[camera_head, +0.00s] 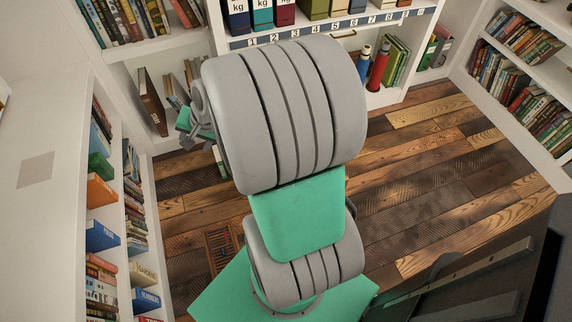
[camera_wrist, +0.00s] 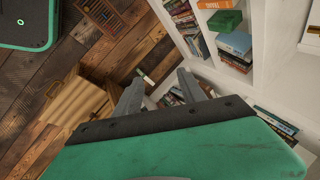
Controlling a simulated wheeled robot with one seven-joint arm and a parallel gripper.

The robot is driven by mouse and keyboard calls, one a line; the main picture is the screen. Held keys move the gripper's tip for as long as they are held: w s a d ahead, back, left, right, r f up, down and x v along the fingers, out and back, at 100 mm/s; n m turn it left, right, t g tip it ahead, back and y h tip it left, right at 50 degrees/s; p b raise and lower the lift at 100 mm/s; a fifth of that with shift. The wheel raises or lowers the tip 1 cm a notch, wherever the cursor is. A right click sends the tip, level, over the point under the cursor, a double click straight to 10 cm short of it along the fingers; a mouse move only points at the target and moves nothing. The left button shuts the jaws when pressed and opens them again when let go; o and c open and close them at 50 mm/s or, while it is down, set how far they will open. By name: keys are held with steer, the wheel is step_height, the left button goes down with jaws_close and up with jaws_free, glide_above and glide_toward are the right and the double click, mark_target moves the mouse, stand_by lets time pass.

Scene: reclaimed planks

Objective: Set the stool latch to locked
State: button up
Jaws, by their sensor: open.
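My gripper (camera_wrist: 159,77) shows in the wrist view with its two grey fingers apart and nothing between them. It points toward the floor and the foot of a white bookcase. A tan wooden piece with ribbed or stepped boards (camera_wrist: 77,100) stands on the floor to the left of the fingers, apart from them.
White bookcases with books stand at the left (camera_head: 85,170), back and right (camera_head: 525,85). Plank floor (camera_head: 420,180) is open to the right of my arm. A slatted brown grille (camera_head: 221,248) lies on the floor. Red and blue cylinders (camera_head: 378,67) stand on the back shelf.

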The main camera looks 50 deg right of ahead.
steer(key=s+d+f+m+t+h+b, duration=0.1)
steer(key=d+f+m+t+b, duration=0.2)
steer(key=d+f+m+b, duration=0.65)
steer(key=d+f+m+t+h+b, duration=0.2)
steer(key=d+f+m+b, duration=0.2)
steer(key=d+f+m, duration=1.1)
steer(key=s+d+f+m+t+h+b, duration=0.1)
steer(key=s+d+f+m+h+b, duration=0.3)
steer(key=f, duration=0.3)
steer(key=s+d+f+m+h+b, duration=0.1)
steer(key=s+d+f+m, duration=0.1)
steer(key=s+d+f, duration=0.4)
steer(key=a+b+x, duration=0.1)
steer(key=b+x, duration=0.1)
steer(key=x, duration=0.4)
steer(key=shift+w+d+f+b, duration=0.15)
steer(key=shift+w+f+b, duration=0.2)
steer(key=shift+w, duration=0.15)
steer(key=shift+c, duration=0.2)
jaws_close()
